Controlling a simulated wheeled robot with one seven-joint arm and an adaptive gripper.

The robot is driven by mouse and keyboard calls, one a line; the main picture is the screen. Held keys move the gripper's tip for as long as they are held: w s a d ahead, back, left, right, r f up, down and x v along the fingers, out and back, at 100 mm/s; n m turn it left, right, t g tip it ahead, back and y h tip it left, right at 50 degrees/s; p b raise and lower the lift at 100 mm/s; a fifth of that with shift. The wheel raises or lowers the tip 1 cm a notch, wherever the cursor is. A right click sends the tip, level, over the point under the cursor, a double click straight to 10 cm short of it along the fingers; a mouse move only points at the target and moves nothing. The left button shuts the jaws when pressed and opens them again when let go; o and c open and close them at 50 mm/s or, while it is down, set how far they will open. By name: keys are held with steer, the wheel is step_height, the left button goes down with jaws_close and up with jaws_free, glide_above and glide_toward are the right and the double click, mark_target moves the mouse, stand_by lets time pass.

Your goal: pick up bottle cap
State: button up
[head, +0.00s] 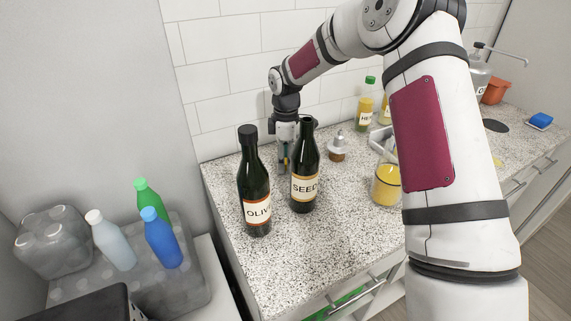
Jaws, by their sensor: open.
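My gripper (285,166) points down over the far left of the speckled counter, behind two dark bottles. It is open; its fingertips are partly hidden. A small yellowish-green bit shows at the fingertips, too small to identify. The bottle labelled OLIV (255,185) stands upright with a black cap (247,133) on its neck. The bottle labelled SEED (305,170) stands upright to its right, and its top looks uncapped. No loose bottle cap can be clearly made out. A small brown-based piece with a silver tip (337,148) stands right of the SEED bottle, apart from my gripper.
A yellow-filled jar (386,187) and a yellow bottle with a green cap (365,104) stand farther right. The tiled wall (225,60) is close behind my gripper. The front counter (310,255) is clear.

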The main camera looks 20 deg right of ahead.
steer(key=c, duration=0.9)
